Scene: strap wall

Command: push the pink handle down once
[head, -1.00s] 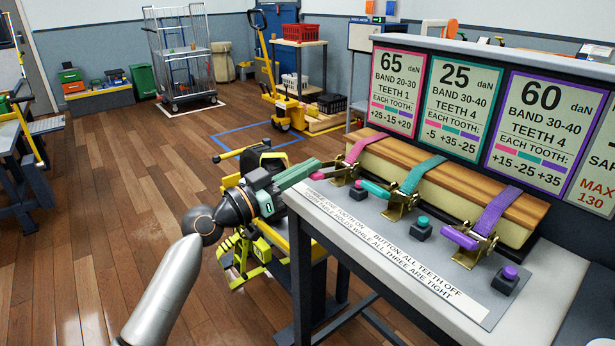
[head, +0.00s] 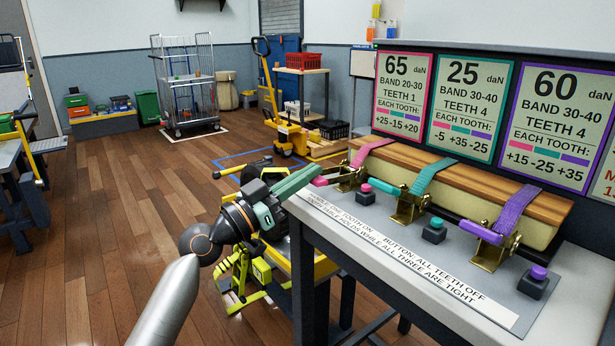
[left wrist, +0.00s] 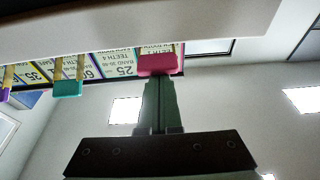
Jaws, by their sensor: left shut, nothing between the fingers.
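The pink handle (head: 321,181) sticks out to the left from the brass buckle of the pink strap (head: 369,151), at the left end of the bench. My left gripper (head: 317,170) is shut and empty, its green fingers pointing at the handle with the tips right by its outer end. In the left wrist view the pink handle (left wrist: 158,64) lies straight ahead of the shut fingers (left wrist: 157,84); I cannot tell whether they touch it. The card above the pink strap (head: 403,92) reads 65 daN, band 20-30, teeth 1. My right gripper is not in view.
A teal handle (head: 389,189) and a purple handle (head: 488,232) sit farther right on their buckles. Pink (head: 366,188), teal (head: 437,223) and purple (head: 538,271) buttons stand along the bench front. A printed label strip (head: 420,265) runs along the front edge.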

